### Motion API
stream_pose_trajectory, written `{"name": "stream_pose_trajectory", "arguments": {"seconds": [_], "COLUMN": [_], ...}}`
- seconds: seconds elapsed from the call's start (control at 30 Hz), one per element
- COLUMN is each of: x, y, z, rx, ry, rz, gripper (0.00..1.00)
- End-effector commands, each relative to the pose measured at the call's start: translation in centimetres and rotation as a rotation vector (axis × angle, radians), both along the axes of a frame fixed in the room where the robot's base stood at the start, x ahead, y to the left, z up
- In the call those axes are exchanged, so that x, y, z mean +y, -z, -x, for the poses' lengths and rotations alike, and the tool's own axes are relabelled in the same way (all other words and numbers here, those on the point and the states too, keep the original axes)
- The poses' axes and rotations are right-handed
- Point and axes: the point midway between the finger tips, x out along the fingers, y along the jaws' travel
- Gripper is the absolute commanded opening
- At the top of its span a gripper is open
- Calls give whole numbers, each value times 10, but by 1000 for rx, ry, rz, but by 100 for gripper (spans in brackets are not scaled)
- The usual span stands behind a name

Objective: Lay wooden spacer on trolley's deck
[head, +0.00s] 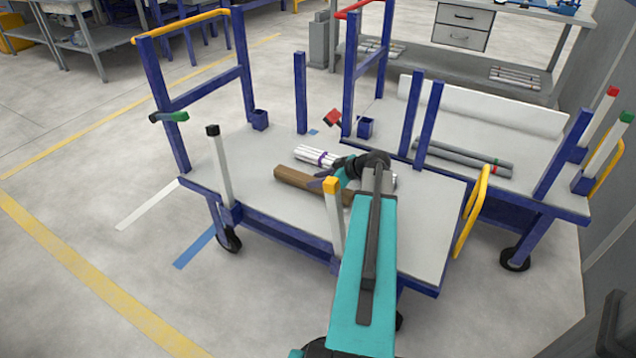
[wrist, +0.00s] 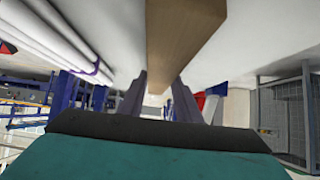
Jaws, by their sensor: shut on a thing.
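The wooden spacer (head: 298,181) is a brown beam at the middle of the near trolley's grey deck (head: 262,205). It lies on the deck or just above it; I cannot tell which. My gripper (head: 322,183) is shut on the spacer, and my teal arm hides its right end. In the wrist view the spacer (wrist: 182,38) runs between the two dark fingers of my gripper (wrist: 158,92). A bundle of white pipes (head: 314,156) with a purple band lies beside the spacer on its far side, apart from it; it also shows in the wrist view (wrist: 68,40).
Upright posts with a black cap (head: 220,170) and a yellow cap (head: 333,215) stand along the deck's near edge. A second trolley (head: 535,185) with grey pipes (head: 465,157) and a white roll (head: 485,103) stands behind, right. Open floor (head: 75,215) lies left.

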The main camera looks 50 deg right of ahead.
Motion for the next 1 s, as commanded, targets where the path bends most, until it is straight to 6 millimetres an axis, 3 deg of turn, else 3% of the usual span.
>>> {"name": "stream_pose_trajectory", "arguments": {"seconds": [0.53, 0.57, 0.67, 1.0], "x": [0, 0, 0, 0], "y": [9, 10, 9, 8], "z": [0, 0, 0, 0], "rx": [-2, -1, -1, -1], "ry": [0, 0, 0, 0], "rz": [0, 0, 0, 0], "gripper": [0, 32, 49, 49]}}
